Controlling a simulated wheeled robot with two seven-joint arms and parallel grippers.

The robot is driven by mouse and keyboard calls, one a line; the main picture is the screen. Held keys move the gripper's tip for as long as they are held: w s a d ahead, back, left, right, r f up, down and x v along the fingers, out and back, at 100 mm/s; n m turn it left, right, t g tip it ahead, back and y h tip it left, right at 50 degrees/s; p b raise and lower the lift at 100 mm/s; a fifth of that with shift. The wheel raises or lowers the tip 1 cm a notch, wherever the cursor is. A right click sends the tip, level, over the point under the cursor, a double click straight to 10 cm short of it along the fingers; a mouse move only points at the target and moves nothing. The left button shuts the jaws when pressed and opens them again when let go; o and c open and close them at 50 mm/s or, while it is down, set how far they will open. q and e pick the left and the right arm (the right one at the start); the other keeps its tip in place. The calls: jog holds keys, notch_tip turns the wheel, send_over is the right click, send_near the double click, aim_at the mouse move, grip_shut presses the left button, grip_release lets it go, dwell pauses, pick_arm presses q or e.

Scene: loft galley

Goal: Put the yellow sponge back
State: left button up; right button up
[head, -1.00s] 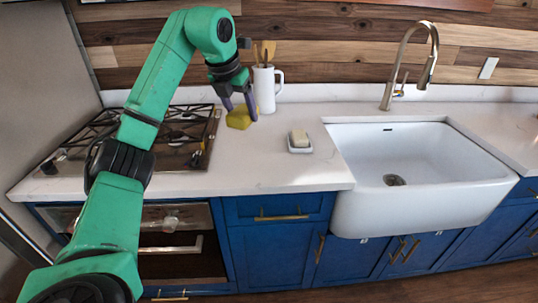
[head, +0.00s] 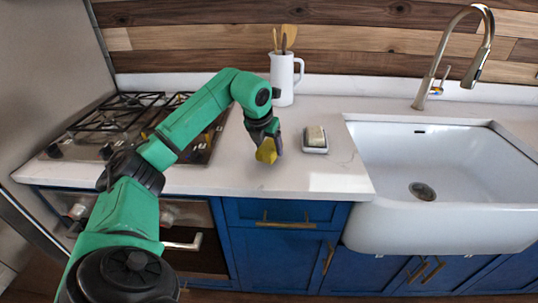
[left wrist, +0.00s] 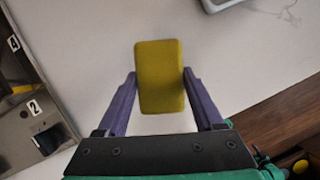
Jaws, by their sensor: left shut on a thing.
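The yellow sponge (head: 267,151) is held in my left gripper (head: 270,145) over the white counter, left of the small soap dish. In the left wrist view the sponge (left wrist: 160,77) sits between the two purple fingers of my left gripper (left wrist: 160,90), which are shut on its sides. Counter surface shows behind it. I cannot tell exactly how high the sponge is above the counter. My right gripper is not in view.
A small dish (head: 314,149) with a pale bar stands right of the sponge. The white sink (head: 430,220) with a tall faucet (head: 440,70) is at the right. A white utensil pitcher (head: 282,78) stands behind. The gas stove (head: 120,125) is at the left.

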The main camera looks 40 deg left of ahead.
pick_arm(q)
jog(key=shift+s+f, duration=0.15)
jog(key=shift+f, duration=1.05)
jog(key=o, duration=1.2)
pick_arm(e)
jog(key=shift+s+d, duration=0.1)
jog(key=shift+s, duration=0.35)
pick_arm(q)
jog(key=v, duration=1.2)
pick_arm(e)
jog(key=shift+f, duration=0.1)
